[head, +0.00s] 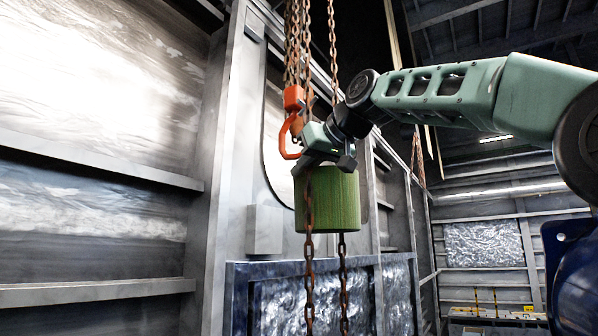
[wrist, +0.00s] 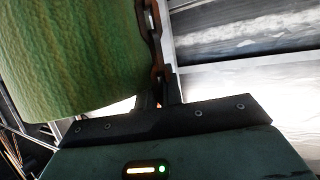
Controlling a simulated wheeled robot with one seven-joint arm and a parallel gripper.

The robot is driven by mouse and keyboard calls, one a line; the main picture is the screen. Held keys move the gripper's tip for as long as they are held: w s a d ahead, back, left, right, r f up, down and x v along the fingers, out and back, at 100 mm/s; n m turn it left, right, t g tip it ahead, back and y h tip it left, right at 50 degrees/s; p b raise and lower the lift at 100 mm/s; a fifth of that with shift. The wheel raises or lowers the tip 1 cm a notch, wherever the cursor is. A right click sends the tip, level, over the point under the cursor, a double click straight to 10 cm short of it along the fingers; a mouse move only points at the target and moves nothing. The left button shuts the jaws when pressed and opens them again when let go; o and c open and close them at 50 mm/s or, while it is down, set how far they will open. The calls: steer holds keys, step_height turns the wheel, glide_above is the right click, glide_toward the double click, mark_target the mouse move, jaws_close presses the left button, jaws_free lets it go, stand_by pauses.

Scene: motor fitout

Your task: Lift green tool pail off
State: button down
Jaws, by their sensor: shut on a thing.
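The green tool pail (head: 334,203) hangs high in the head view, upright, in front of a grey metal wall. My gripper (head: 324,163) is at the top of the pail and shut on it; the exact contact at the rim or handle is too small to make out. An orange hook (head: 288,130) hangs just left of my gripper, and I cannot tell whether the pail touches it. In the wrist view the pail (wrist: 75,55) fills the upper left, close to my gripper (wrist: 163,95). The fingertips are partly hidden there.
Rusty chains (head: 308,260) run down in front of the pail and beside it; one chain (wrist: 152,30) passes close by the gripper in the wrist view. A dark blue framed panel (head: 245,300) stands below. Shelf-like ledges (head: 100,292) line the left wall. Open space lies to the right.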

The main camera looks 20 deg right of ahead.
mark_target(326, 176)
steer(key=shift+s+d+r+b, duration=0.1)
steer(key=shift+s+d+b, duration=0.2)
steer(key=shift+s+d, duration=0.3)
steer(key=shift+s+d+r+b, duration=0.1)
steer(key=shift+s+d+b, duration=0.2)
steer(key=shift+s, duration=0.45)
steer(key=shift+s+d+b, duration=0.25)
steer(key=shift+s+d, duration=0.3)
steer(key=shift+s, duration=0.15)
